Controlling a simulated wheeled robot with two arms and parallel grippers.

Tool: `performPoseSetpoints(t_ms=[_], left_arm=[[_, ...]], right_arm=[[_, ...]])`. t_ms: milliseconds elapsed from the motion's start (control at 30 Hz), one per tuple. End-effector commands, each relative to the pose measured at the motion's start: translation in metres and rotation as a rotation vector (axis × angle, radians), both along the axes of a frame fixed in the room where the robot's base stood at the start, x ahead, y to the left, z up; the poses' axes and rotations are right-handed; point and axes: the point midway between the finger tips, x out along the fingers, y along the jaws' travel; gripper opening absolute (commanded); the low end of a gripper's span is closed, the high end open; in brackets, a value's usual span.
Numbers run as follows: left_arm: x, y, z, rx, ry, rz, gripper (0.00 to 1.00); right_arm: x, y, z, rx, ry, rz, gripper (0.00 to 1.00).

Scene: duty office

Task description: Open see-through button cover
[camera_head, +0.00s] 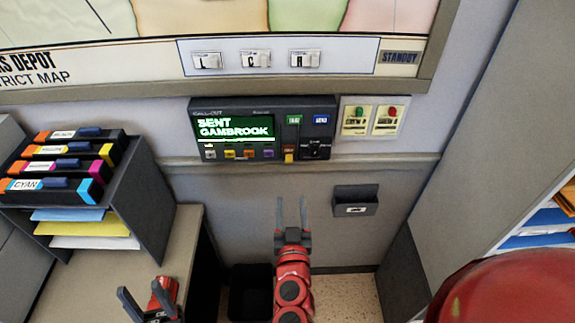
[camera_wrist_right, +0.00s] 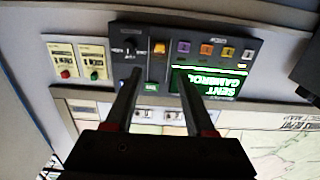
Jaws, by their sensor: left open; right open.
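The dark call-out panel (camera_head: 263,105) is on the wall, with a lit green screen and several small coloured buttons. An orange button (camera_head: 289,155) sits at its lower edge and also shows upside down in the right wrist view (camera_wrist_right: 160,48). I cannot make out which button has the see-through cover. My right gripper (camera_head: 291,200) is open and empty, below the panel in the head view. In the right wrist view its fingers (camera_wrist_right: 161,82) stand apart in front of the panel. My left gripper (camera_head: 143,297) is open and empty at the lower left, near the desk.
Two pale plates with a green button (camera_head: 358,112) and a red button (camera_head: 390,113) are right of the panel. A wall ledge (camera_head: 350,162) runs beneath. A small dark holder (camera_head: 355,200) hangs lower right. A cartridge rack (camera_head: 135,190) stands left on the desk (camera_head: 185,225).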

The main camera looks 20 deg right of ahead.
Motion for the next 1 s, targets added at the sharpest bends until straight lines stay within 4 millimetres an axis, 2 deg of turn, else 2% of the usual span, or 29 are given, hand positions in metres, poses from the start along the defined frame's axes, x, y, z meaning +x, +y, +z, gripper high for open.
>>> performPoseSetpoints(t_ms=[367,700,833,1000], left_arm=[[0.0,0.0,0.0,0.0,0.0,0.0,0.52],[0.0,0.0,0.008,0.0,0.0,0.0,0.52],[0.0,0.0,0.011,0.0,0.0,0.0,0.52],[0.0,0.0,0.013,0.0,0.0,0.0,0.52]], right_arm=[[0.053,-0.018,0.001,0.0,-0.002,-0.006,0.55],[0.105,-0.033,0.002,-0.001,-0.002,-0.004,0.55],[0.122,-0.035,0.003,0.001,-0.003,-0.001,0.55],[0.133,-0.039,0.002,0.0,-0.002,-0.001,0.55]])
